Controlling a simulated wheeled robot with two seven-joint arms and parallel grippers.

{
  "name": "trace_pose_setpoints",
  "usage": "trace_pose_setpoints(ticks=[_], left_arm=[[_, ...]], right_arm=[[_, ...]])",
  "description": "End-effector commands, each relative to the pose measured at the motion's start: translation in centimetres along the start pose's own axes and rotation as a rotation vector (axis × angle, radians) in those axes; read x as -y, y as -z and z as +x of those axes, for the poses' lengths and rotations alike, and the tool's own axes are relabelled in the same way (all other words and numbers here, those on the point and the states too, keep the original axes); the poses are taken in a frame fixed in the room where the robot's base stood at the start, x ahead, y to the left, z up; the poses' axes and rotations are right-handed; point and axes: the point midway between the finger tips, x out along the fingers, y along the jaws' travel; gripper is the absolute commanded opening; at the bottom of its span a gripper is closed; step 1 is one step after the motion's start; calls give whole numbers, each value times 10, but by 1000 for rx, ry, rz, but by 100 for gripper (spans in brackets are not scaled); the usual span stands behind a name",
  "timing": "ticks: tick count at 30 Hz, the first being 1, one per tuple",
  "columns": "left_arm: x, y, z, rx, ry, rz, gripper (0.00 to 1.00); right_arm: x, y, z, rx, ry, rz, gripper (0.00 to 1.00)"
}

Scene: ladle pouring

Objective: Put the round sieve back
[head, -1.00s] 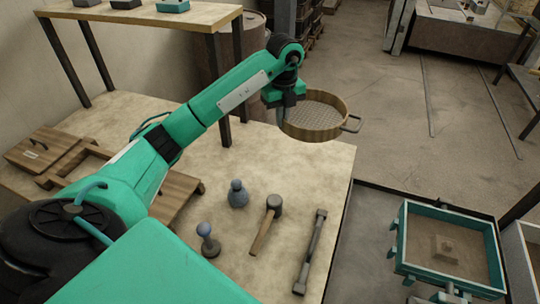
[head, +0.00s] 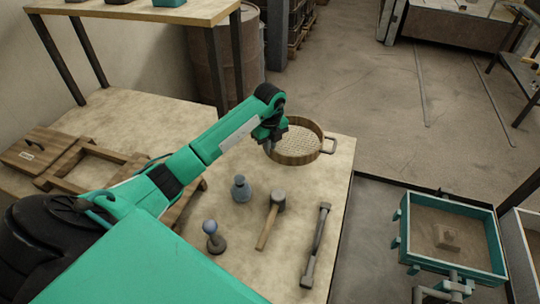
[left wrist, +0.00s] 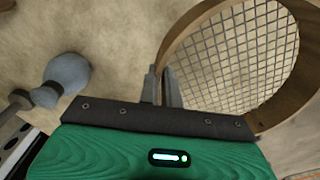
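The round sieve (head: 294,157) has a wooden rim, a wire mesh and a metal handle on its right. In the head view it is level at the far right part of the wooden table (head: 330,210). I cannot tell whether it touches the tabletop. My left gripper (head: 268,148) is at the sieve's left side. In the left wrist view the two narrow fingers (left wrist: 162,88) are close together on either side of the sieve's rim (left wrist: 180,48), pinching it. My right gripper is not in view.
A blue-grey bottle-shaped tool (head: 241,189), a round-headed tool (head: 214,238), a mallet (head: 270,222) and a long bar tool (head: 316,245) stand or lie nearer me. Wooden frames (head: 85,165) are at left. A teal sand-filled box (head: 450,235) is right of the table.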

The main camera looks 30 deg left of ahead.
Motion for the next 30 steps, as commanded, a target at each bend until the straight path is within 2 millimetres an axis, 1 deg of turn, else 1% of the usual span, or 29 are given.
trace_pose_setpoints(ticks=[7, 13, 24, 28, 30], left_arm=[[0, 0, 18, -1, 0, 0, 0], [0, 0, 47, -1, 1, 0, 0], [0, 0, 53, 1, 2, 1, 0], [0, 0, 53, 0, 1, 1, 27], [0, 0, 53, 0, 1, 1, 27]], right_arm=[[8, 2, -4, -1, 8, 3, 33], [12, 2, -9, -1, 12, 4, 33], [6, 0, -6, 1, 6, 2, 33], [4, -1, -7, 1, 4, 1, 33], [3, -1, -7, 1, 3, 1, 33]])
